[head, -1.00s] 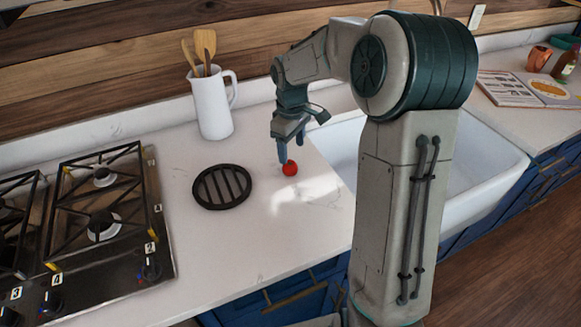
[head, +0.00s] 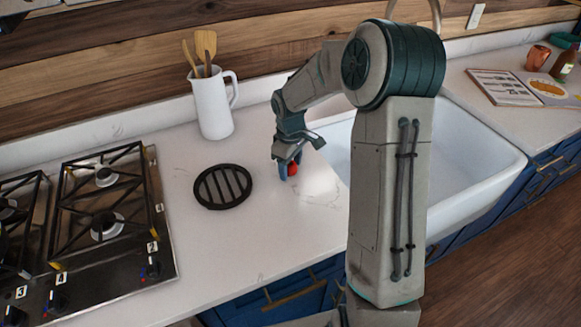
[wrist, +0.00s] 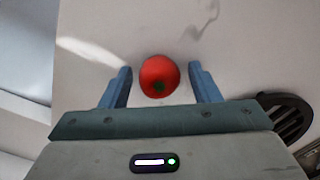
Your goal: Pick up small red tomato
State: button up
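The small red tomato (wrist: 159,75) sits on the white counter. In the wrist view it lies between my two blue fingers, with a visible gap on each side. My gripper (wrist: 160,86) is open and lowered around the tomato. In the head view, my gripper (head: 288,170) points down over the counter, and a finger partly hides the tomato (head: 293,169).
A round black trivet (head: 222,187) lies just left of my gripper. A white pitcher (head: 212,106) with wooden utensils stands behind it. A gas hob (head: 100,240) is at left. The white sink (head: 470,165) is at right, beyond my arm.

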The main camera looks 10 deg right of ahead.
aim_at(292, 164)
jog(key=c, duration=0.7)
jog(key=shift+c, duration=0.2)
jog(key=shift+r, duration=0.1)
jog(key=shift+r, duration=0.25)
notch_tip(292, 164, up, 4)
jog(key=shift+s+d+f+b, duration=0.1)
jog(key=shift+f+b, duration=0.1)
jog(key=shift+b, duration=0.3)
jog(key=s+d+r+b, duration=0.1)
jog(key=s+d+r, duration=0.3)
jog(key=s, duration=0.6)
notch_tip(292, 164, up, 2)
jog(key=shift+d+r, duration=0.2)
jog(key=shift+d, duration=0.1)
jog(key=shift+s+d+r, duration=0.15)
jog(key=shift+s, duration=0.1)
jog(key=shift+c, duration=0.2)
